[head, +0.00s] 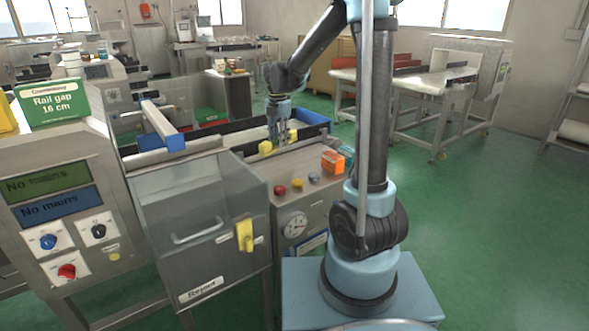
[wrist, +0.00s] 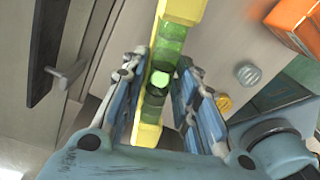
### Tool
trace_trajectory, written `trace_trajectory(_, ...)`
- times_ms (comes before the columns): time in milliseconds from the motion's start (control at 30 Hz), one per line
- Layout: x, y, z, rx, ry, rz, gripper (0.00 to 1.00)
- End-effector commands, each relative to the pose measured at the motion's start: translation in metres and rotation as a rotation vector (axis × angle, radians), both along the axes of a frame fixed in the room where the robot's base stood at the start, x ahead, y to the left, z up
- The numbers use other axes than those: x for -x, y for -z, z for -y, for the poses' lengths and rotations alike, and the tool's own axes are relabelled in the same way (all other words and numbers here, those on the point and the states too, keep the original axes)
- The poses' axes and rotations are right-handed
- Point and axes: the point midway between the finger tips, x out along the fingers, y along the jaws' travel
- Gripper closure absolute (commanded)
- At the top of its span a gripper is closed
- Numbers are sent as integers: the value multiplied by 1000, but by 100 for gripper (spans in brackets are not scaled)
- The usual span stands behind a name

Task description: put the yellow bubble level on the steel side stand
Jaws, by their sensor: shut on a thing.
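The yellow bubble level (wrist: 182,10) runs lengthwise between the fingers of my gripper (wrist: 168,85) in the wrist view, with its green vial between them. In the head view, my gripper (head: 279,138) points down over the steel machine top behind the red and yellow knobs. One yellow end of the level (head: 265,147) shows left of the fingers and another right of them; the fingers hide its middle. I cannot tell whether the level touches the machine. A grey steel stand (head: 229,92) with small items on top stands behind; I cannot tell whether it is the side stand.
An orange block (head: 333,161) sits on the machine's right edge, close to my gripper. A blue-ended rail (head: 162,126) rises at the left, near the clear guard box (head: 200,200). A white-topped conveyor table (head: 425,82) stands back right. Green floor is open at the right.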

Motion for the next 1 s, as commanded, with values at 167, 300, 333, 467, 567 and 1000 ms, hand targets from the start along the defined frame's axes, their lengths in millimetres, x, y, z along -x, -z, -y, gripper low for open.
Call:
trace_trajectory(167,2,0,-9,0,-13,0,100)
trace_trajectory(300,3,-2,-14,0,1,0,100)
trace_trajectory(333,3,-3,-15,0,18,0,100)
trace_trajectory(467,1,-11,-18,-1,130,1,100)
trace_trajectory(567,-1,-17,-20,-1,216,0,100)
trace_trajectory(1000,-2,28,-21,-2,293,1,100)
